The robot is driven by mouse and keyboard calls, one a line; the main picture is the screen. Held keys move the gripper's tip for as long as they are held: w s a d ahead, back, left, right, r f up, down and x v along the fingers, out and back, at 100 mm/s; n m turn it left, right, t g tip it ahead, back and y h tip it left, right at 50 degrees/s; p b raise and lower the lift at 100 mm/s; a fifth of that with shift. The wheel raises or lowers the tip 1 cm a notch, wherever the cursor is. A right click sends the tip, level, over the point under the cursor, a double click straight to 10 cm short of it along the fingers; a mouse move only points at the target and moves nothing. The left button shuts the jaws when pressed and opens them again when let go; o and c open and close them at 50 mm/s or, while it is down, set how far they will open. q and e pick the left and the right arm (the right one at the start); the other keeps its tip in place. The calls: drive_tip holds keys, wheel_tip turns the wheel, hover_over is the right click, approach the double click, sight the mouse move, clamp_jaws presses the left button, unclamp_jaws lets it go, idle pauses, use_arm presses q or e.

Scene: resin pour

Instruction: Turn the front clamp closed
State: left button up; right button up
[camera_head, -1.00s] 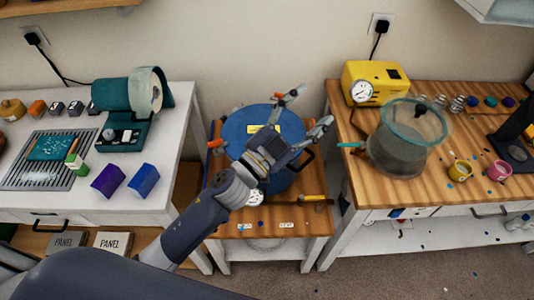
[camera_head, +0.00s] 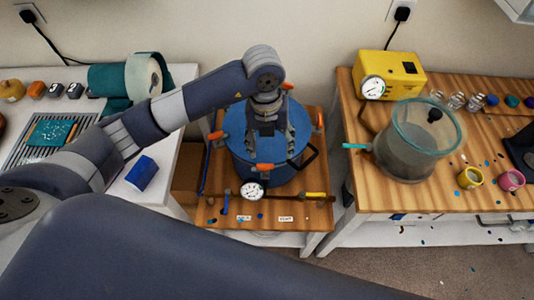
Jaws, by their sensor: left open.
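The blue pressure pot (camera_head: 240,160) stands on the small wooden table, its lid on. The front clamp (camera_head: 265,167) has an orange handle, lying roughly sideways at the front rim. Other orange clamp handles show at the left (camera_head: 215,135), right (camera_head: 319,121) and back (camera_head: 287,86) of the rim. My left gripper (camera_head: 267,147) points down over the lid, open and empty, just behind the front clamp. Whether it touches the lid or clamp I cannot tell. My wrist hides the lid's middle. My right gripper is not in view.
A pressure gauge (camera_head: 252,191) and a yellow-handled valve (camera_head: 314,195) are in front of the pot. A black handle (camera_head: 308,158) sticks out at its right. The right bench holds a yellow pump (camera_head: 390,75) and a clear chamber (camera_head: 425,130). A blue block (camera_head: 142,173) is on the left table.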

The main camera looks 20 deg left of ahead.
sight(265, 165)
use_arm(q)
drive_tip(key=shift+y, duration=0.4)
drive_tip(key=f+p, duration=0.1)
drive_tip(key=f, duration=0.2)
drive_tip(key=a+f+p, duration=0.1)
drive_tip(key=f, duration=0.2)
drive_tip(key=f+p, duration=0.1)
drive_tip(key=f, duration=0.2)
drive_tip(key=shift+w+a+f, duration=0.15)
drive_tip(key=shift+a, duration=0.2)
drive_tip(key=shift+f+p, duration=0.3)
drive_tip(key=shift+f, duration=0.2)
drive_tip(key=c, duration=1.1)
